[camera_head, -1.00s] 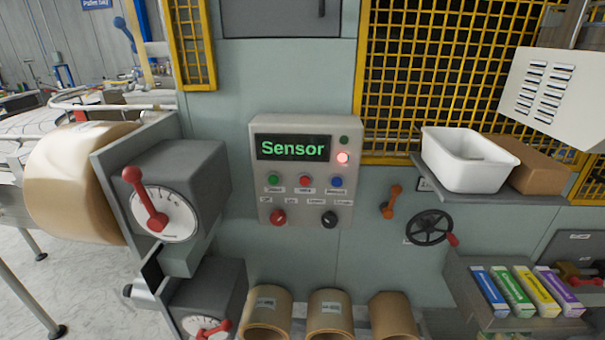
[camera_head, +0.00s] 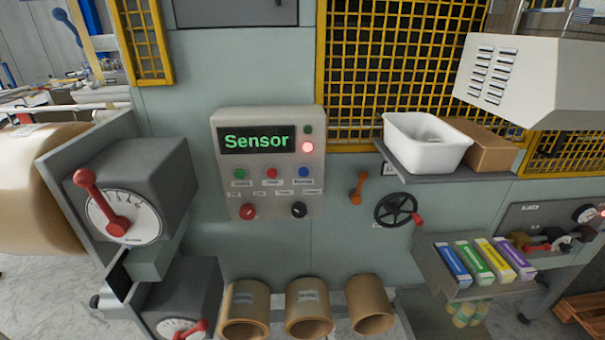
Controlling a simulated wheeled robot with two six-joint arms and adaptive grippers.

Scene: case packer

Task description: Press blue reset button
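The blue reset button (camera_head: 304,172) is the rightmost of three small buttons on a grey control panel (camera_head: 228,190) fixed to the machine's wall. A green button (camera_head: 240,174) and a red button (camera_head: 272,173) sit in a row to its left. Above them a black display (camera_head: 256,140) reads "Sensor" in green, and a red lamp (camera_head: 308,147) is lit beside it under a dark green lamp. A red knob (camera_head: 249,212) and a black knob (camera_head: 298,210) are below the buttons. Neither of my grippers is in view.
A grey box with a red-handled dial (camera_head: 122,217) juts out at left. A white bin (camera_head: 427,142) and cardboard box (camera_head: 482,149) stand on a right shelf. A black handwheel (camera_head: 396,210) and orange lever (camera_head: 357,188) protrude. Cardboard tubes (camera_head: 308,307) are below.

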